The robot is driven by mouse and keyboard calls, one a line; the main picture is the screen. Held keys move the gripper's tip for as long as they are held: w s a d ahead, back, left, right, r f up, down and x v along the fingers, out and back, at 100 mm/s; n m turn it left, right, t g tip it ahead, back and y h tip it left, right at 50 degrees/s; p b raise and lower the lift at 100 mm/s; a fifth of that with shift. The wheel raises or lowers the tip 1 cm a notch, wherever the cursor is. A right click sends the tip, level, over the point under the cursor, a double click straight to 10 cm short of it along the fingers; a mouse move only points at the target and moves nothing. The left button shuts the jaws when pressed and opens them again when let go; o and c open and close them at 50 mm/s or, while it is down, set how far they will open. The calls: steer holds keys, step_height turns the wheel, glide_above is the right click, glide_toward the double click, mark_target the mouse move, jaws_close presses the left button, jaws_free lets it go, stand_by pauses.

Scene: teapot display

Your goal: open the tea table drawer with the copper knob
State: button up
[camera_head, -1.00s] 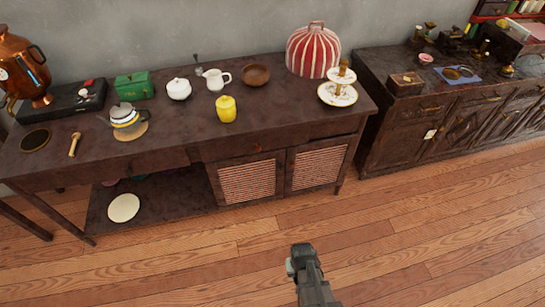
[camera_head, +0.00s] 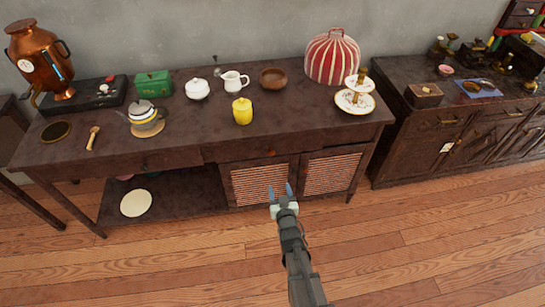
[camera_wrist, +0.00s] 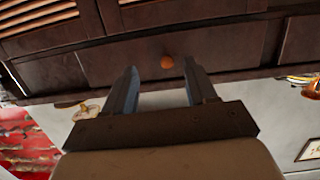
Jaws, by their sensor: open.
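The tea table (camera_head: 200,128) is a long dark wood table against the wall. In the wrist view, which looks upside down, a round copper knob (camera_wrist: 167,62) sits on a dark drawer front (camera_wrist: 103,62). That drawer looks closed. My gripper (camera_head: 280,188) is in front of the table's lattice doors in the head view, fingers pointing at the table. It is open and empty. In the wrist view the knob appears between the two fingertips (camera_wrist: 161,68), apparently still ahead of them.
The tabletop holds a yellow jar (camera_head: 242,112), a teapot (camera_head: 146,116), a white pitcher (camera_head: 233,82), a striped dome (camera_head: 332,58) and a tiered stand (camera_head: 355,101). A dark cabinet (camera_head: 425,140) stands at right. The wood floor (camera_head: 420,255) in front is clear.

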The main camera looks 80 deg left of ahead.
mark_target(272, 153)
steer(key=a+r, duration=0.1)
steer(key=a, duration=0.3)
steer(key=a+r+y, duration=0.1)
steer(key=a, duration=0.4)
steer(key=a+r+y, duration=0.1)
steer(key=a, duration=0.4)
steer(key=shift+s+r, duration=0.15)
steer(key=shift+r, duration=0.1)
jaws_close()
stand_by(0.4)
